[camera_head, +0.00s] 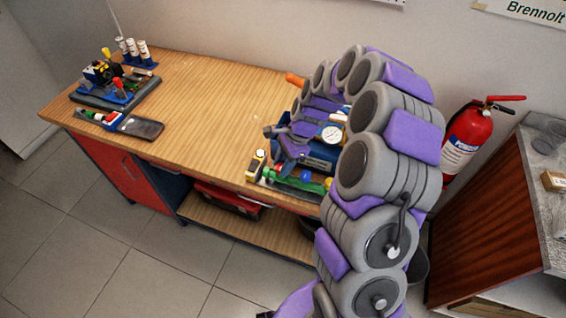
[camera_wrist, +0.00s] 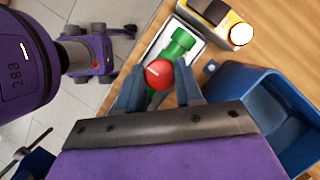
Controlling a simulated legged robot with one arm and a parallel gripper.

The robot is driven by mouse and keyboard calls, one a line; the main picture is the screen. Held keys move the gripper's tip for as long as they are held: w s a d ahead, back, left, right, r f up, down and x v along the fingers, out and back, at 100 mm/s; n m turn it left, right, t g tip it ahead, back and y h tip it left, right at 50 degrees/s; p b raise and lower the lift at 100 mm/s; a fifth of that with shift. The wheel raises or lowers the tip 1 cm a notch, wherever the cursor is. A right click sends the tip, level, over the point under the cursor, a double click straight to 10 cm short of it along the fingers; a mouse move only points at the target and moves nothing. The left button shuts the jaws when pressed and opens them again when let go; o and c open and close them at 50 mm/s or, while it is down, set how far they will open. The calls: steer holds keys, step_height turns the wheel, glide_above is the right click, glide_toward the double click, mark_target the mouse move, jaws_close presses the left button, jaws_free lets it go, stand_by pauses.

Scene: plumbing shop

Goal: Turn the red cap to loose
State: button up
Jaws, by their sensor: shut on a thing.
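The red cap (camera_wrist: 158,74) shows in the wrist view as a round red disc with a small pale mark on its face. It sits by a green fitting (camera_wrist: 181,41) on a white-edged tray (camera_wrist: 200,45). My gripper (camera_wrist: 158,90) is shut on the red cap, with one blue-grey finger on each side of it. In the head view my gripper (camera_head: 280,140) is over the right part of the workbench, and the arm hides much of that area. The cap cannot be made out clearly in the head view.
A blue bin (camera_wrist: 270,110) stands close to the right finger. A yellow-and-black device (camera_wrist: 220,18) lies beyond the tray. On the wooden workbench (camera_head: 205,100) the middle is clear. Tools and a dark phone-like slab (camera_head: 141,127) lie at its left. A fire extinguisher (camera_head: 467,140) hangs at right.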

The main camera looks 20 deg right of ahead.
steer(key=shift+n+p, duration=0.35)
steer(key=shift+n, duration=0.05)
steer(key=shift+c, duration=0.3)
steer(key=n+p, duration=0.1)
steer(key=n, duration=0.1)
steer(key=n+g+p, duration=0.1)
steer(key=shift+w+r+n+g+h, duration=0.1)
steer(key=shift+w+n+g+h, duration=0.1)
steer(key=shift+n+g+h, duration=0.15)
steer(key=n+h+p, duration=0.1)
steer(key=n, duration=0.2)
steer(key=n+g+h+p, duration=0.1)
steer(key=n, duration=0.2)
steer(key=shift+w+a+n+g+p, duration=0.1)
steer(key=shift+w+n+g+p, duration=0.05)
steer(key=shift+n+g+p, duration=0.15)
steer(key=n+h+p, duration=0.1)
steer(key=n, duration=0.1)
steer(key=n+h, duration=0.1)
steer(key=n, duration=0.2)
steer(key=shift+a+p, duration=0.15)
steer(key=shift+p, duration=0.25)
steer(key=n+h+p, duration=0.1)
steer(key=n, duration=0.2)
steer(key=n+h+p, duration=0.1)
steer(key=n, duration=0.2)
steer(key=shift+a, duration=0.15)
steer(key=shift+n, duration=0.25)
steer(key=o, duration=1)
steer(key=shift+a, duration=0.1)
